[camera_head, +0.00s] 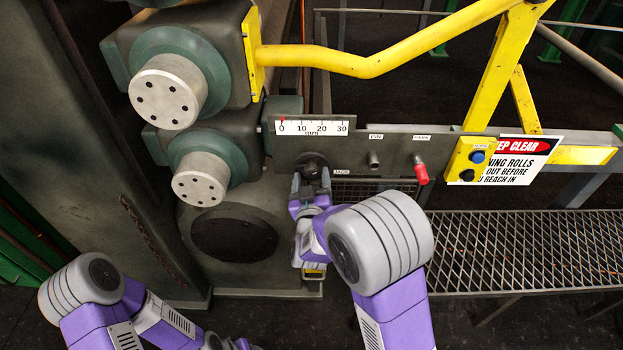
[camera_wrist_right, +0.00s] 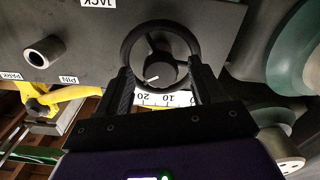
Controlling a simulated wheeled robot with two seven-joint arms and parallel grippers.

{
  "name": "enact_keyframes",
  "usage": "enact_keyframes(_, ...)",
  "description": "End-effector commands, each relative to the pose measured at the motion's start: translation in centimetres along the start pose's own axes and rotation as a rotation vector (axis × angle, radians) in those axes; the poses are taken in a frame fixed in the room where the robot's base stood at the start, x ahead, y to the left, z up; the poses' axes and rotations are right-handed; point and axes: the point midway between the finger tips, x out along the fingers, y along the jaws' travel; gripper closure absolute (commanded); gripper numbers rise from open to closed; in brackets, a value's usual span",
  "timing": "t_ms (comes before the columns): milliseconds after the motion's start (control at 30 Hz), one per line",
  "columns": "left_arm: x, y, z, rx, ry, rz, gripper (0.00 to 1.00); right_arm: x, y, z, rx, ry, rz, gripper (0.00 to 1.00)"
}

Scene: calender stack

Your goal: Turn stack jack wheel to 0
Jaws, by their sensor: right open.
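The jack wheel (camera_head: 312,166) is a dark handwheel on the grey panel, beside the JACK label (camera_head: 342,171). In the right wrist view the wheel (camera_wrist_right: 161,26) shows as a black ring with spokes and a hub with a white mark. My right gripper (camera_head: 311,183) is open, with one finger on each side of the wheel's rim; I cannot tell whether they touch it. The fingers also show in the right wrist view (camera_wrist_right: 162,82). The white mm scale (camera_head: 312,126) is above the wheel, and its red pointer (camera_head: 283,119) stands at about 0. My left gripper is out of frame.
Rolls with pale end caps (camera_head: 167,92) stand at left. A yellow rail (camera_head: 365,62) crosses above; a mesh walkway (camera_head: 530,245) lies at right.

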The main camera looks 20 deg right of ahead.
Motion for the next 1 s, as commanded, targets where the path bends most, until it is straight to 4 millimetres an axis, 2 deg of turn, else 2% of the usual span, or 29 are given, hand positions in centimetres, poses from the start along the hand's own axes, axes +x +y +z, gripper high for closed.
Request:
enact_keyframes(300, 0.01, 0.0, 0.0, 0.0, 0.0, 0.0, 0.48, 0.44, -0.03, 0.01, -0.001, -0.001, -0.002, 0.32)
enact_keyframes(367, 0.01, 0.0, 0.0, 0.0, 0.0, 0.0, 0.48, 0.43, -0.03, 0.01, -0.001, -0.001, -0.002, 0.4)
enact_keyframes(600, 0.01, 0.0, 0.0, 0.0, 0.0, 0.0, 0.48, 0.42, -0.03, 0.01, 0.0, -0.001, -0.002, 0.77)
enact_keyframes(700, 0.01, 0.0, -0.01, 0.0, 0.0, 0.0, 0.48, 0.41, -0.03, 0.01, 0.0, -0.001, -0.002, 0.88)
enact_keyframes(1000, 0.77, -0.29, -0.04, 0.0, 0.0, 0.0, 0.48, 0.42, -0.06, 0.16, 0.058, 0.0, -0.001, 0.88)
